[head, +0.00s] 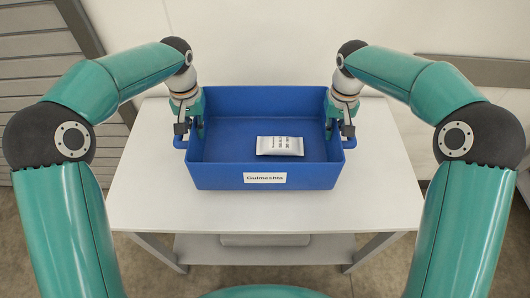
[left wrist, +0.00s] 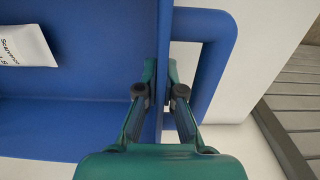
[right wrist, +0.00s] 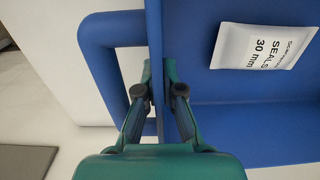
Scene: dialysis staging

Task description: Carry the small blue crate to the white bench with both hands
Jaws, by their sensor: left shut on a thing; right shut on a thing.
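The small blue crate (head: 222,181) is over the middle of the white bench (head: 380,185) in the head view; I cannot tell whether its base touches the top. A white packet (head: 280,146) with black print lies inside it. My left gripper (head: 188,128) is shut on the crate's left side wall, inside the handle loop; in the left wrist view its fingers (left wrist: 161,95) sit either side of the wall. My right gripper (head: 340,130) is shut on the right side wall in the same way, and its fingers (right wrist: 161,95) show in the right wrist view.
The bench top is clear around the crate, at left, right and front. A lower shelf (head: 200,249) under it carries a flat pale thing (head: 265,240). A grey slatted panel (head: 40,75) stands at the left, and a pale wall (head: 260,45) stands behind.

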